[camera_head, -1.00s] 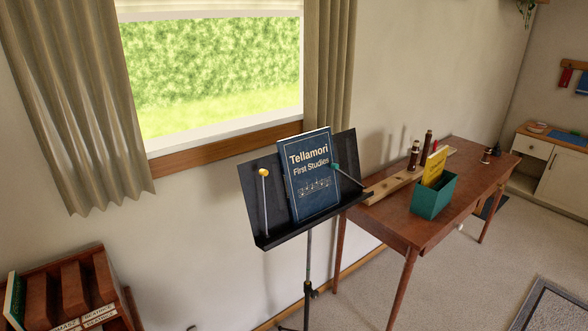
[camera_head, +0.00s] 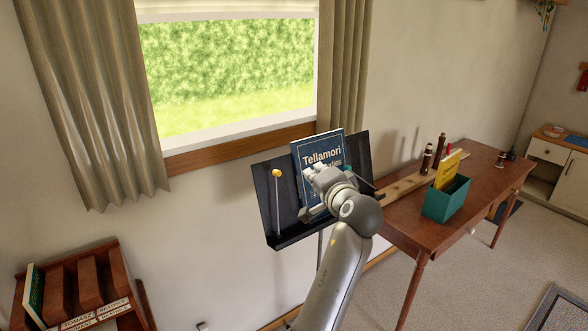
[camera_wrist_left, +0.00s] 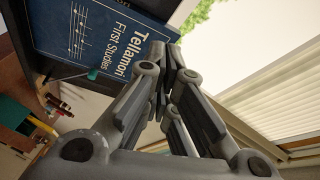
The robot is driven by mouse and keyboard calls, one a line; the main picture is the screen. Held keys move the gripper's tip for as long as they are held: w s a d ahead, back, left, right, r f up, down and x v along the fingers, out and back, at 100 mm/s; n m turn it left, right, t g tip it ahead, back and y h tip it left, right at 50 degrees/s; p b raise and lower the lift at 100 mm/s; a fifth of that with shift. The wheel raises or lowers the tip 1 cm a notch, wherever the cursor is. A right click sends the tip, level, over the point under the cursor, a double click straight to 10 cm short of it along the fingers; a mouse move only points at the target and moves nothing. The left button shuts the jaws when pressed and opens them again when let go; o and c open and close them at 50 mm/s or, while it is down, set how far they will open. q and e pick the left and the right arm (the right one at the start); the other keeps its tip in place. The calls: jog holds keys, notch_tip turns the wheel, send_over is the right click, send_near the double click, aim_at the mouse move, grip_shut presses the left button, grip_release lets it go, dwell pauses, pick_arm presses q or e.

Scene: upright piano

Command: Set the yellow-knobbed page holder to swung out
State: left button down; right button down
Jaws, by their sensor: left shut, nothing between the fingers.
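The page holder with the yellow knob (camera_head: 276,174) stands nearly upright at the left of the black music stand (camera_head: 263,190), left of the blue book (camera_head: 321,151). My left gripper (camera_head: 309,198) is in front of the book, to the right of the yellow-knobbed holder and apart from it in the picture. It is shut and empty, and it hides the lower part of the book. In the left wrist view the shut fingers (camera_wrist_left: 170,62) show beside the book (camera_wrist_left: 95,40), and the yellow knob is not visible. My right gripper is not in view.
A teal-knobbed holder (camera_wrist_left: 93,73) crosses the book's other side. A brown table (camera_head: 480,190) with a green box (camera_head: 446,200) stands to the right. A wooden rack (camera_head: 80,290) is at the lower left. A curtain (camera_head: 95,110) hangs behind on the left.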

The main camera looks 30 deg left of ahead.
pick_arm(q)
jog(key=p+x, duration=0.1)
jog(key=x, duration=0.2)
jog(key=p+x, duration=0.2)
jog(key=x, duration=0.1)
jog(key=p+x, duration=0.1)
jog(key=x, duration=0.3)
jog(key=shift+s+a+r, duration=0.15)
jog(key=shift+s+a, duration=0.15)
jog(key=shift+s, duration=0.05)
jog(key=s, duration=0.1)
jog(key=s+p, duration=0.1)
jog(key=s+f+p, duration=0.1)
jog(key=shift+s+a, duration=0.1)
jog(key=shift+a, duration=0.25)
jog(key=shift+f, duration=0.1)
